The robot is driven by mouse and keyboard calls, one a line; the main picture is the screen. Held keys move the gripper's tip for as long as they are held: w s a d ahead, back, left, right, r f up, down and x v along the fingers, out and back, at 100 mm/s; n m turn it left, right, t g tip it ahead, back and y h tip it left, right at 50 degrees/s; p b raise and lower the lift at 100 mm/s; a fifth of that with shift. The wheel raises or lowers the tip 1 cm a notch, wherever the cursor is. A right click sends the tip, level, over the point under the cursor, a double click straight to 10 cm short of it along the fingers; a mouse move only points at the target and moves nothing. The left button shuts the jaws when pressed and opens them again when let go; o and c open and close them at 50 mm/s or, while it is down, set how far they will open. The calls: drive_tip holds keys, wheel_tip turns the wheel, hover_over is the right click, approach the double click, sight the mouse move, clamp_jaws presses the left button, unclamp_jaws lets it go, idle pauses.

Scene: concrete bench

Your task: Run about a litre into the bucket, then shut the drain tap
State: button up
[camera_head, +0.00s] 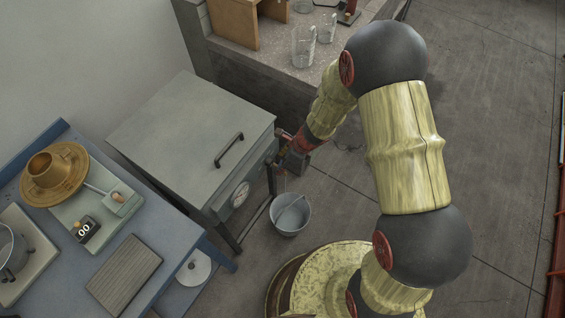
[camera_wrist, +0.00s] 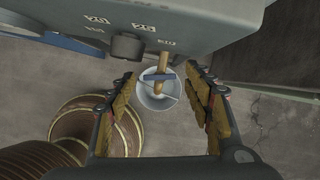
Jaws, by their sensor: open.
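A grey metal bucket (camera_head: 291,216) stands on the floor below the front of a grey lidded tank (camera_head: 190,130). In the wrist view, a brass drain tap (camera_wrist: 158,87) with a blue lever (camera_wrist: 157,77) sticks out from the tank front, over the bucket (camera_wrist: 146,101). The lever lies crosswise to the spout. My gripper (camera_wrist: 158,74) is open, with one finger on each side of the tap and apart from the lever. In the head view, a thin line shows above the bucket; I cannot tell if it is water. The bucket's fill level is unclear.
A dial (camera_head: 240,194) is on the tank front, a black handle (camera_head: 229,150) on its lid. A blue bench (camera_head: 186,243) with a scale (camera_head: 98,214) stands at the left. Glass beakers (camera_head: 304,46) stand on the concrete bench behind.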

drive_tip(key=shift+c, duration=0.4)
drive_tip(key=c, duration=1.1)
drive_tip(key=shift+s+m+b, duration=0.1)
drive_tip(key=shift+m+b, duration=0.45)
drive_tip(key=shift+m, duration=0.15)
drive_tip(key=shift+m+t+h+b, duration=0.3)
drive_tip(key=shift+m+t, duration=0.1)
drive_tip(key=shift+m, duration=0.3)
drive_tip(key=o, duration=1)
drive_tip(key=shift+o, duration=0.9)
drive_tip(key=shift+r, duration=0.15)
